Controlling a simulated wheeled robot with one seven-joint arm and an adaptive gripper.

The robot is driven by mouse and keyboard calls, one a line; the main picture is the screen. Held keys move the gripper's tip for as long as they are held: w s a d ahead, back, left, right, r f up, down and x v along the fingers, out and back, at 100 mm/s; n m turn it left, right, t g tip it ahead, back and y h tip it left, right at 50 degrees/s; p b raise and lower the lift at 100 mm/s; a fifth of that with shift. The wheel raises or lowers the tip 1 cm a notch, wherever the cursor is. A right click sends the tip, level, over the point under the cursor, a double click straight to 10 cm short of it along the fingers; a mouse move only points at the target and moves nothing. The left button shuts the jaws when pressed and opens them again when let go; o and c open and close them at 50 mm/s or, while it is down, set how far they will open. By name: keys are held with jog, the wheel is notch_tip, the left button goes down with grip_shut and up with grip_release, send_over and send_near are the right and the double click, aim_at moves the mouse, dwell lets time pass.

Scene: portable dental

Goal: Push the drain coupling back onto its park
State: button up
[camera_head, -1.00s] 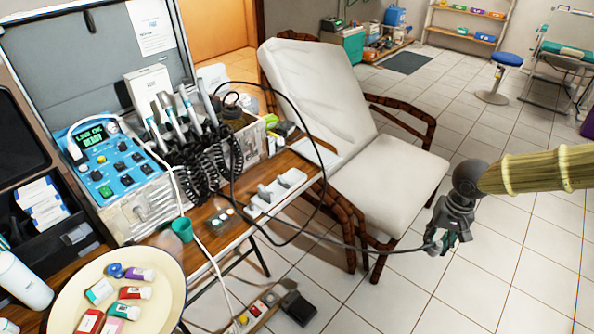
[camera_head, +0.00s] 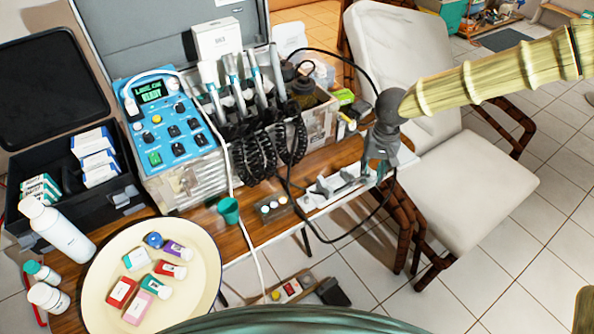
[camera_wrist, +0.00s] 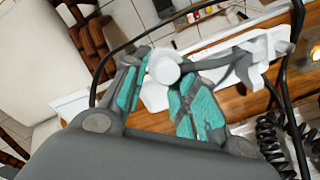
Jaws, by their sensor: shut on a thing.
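My gripper (camera_head: 382,168) is over the right end of the white bracket strip (camera_head: 318,198) at the table's front edge. In the wrist view its teal-padded fingers (camera_wrist: 160,92) are closed around a pale round piece (camera_wrist: 163,68), which I take to be the drain coupling. A black hose (camera_head: 372,213) loops down from near the gripper. White holder parts (camera_wrist: 262,50) stand beside the fingers in the wrist view and appear to be the park. The fingers hide much of the coupling, and I cannot tell whether it touches the park.
A blue control unit (camera_head: 170,125) and coiled black cords (camera_head: 265,155) stand left of the gripper. A green cup (camera_head: 229,210) and a round cream tray (camera_head: 205,265) are nearer. A white reclining chair (camera_head: 470,170) is close on the right.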

jog(key=s+a+r+m+p, duration=0.2)
jog(key=a+m, duration=0.6)
jog(key=m, duration=0.4)
jog(key=s+a+r+m+t+y+p, duration=0.1)
jog(key=s+a+m, duration=0.3)
jog(key=a+m, duration=0.4)
jog(key=r+m+p, duration=0.1)
jog(key=m, duration=0.2)
jog(key=shift+s+m+p, duration=0.3)
jog(key=shift+s+m, duration=0.1)
notch_tip(320, 180, down, 3)
jog(key=b, duration=0.4)
jog(key=shift+f, duration=0.2)
jog(key=shift+r, duration=0.15)
jog(key=shift+a+f+p, duration=0.1)
jog(key=shift+f+p, duration=0.4)
jog(key=shift+p, duration=0.05)
jog(key=shift+f, duration=0.2)
